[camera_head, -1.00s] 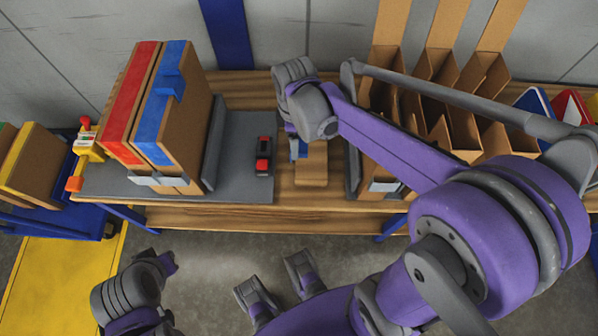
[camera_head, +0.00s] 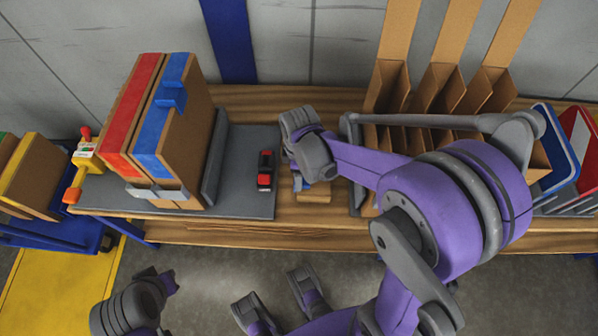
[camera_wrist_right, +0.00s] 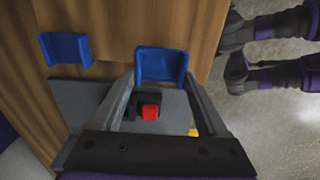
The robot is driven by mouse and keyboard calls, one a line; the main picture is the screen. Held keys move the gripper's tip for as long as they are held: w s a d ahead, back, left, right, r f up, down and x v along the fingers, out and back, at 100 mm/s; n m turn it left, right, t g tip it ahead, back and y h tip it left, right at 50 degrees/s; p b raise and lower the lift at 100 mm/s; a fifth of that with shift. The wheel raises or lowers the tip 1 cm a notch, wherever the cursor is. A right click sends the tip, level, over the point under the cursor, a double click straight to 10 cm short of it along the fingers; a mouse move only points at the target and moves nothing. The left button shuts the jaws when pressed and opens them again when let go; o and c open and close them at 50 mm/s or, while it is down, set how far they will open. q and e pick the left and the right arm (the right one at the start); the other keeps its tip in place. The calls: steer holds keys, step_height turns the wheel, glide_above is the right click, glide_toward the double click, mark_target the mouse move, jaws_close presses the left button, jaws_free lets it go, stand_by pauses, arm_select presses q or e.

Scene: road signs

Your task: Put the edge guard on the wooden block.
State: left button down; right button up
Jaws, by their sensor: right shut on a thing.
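My right gripper (camera_wrist_right: 162,80) is shut on a blue U-shaped edge guard (camera_wrist_right: 161,63), above the table in the right wrist view. A bit of blue also shows below the wrist in the head view. A second blue guard-like piece (camera_wrist_right: 66,49) stands apart at the left of the wrist view. A small light-brown wooden block (camera_head: 314,194) lies below the right gripper in the head view, partly covered by it. The gap between guard and block cannot be judged.
A red-and-black object (camera_head: 265,170) lies on a grey mat (camera_head: 243,190) left of the right gripper. Boards with red and blue covers (camera_head: 160,125) stand further left. Tall brown dividers (camera_head: 440,90) stand right, behind my right arm. The table's front edge is close.

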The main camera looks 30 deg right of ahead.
steer(key=shift+f+b, duration=0.45)
steer(key=shift+f, duration=0.2)
steer(key=o, duration=1.3)
steer(key=shift+c, duration=0.2)
steer(key=shift+r, duration=0.1)
steer(key=shift+r, duration=0.15)
step_height(320, 180, up, 12)
steer(key=r+p, duration=0.1)
steer(key=p, duration=0.3)
steer(key=s+a+f+m+t, duration=0.1)
steer(key=s+a+m+t, duration=0.2)
steer(key=s+m, duration=0.8)
steer(key=shift+s+a+m+t, duration=0.15)
steer(key=shift+s+m+t, duration=0.2)
steer(key=shift+t, duration=0.65)
steer(key=shift+f, duration=0.1)
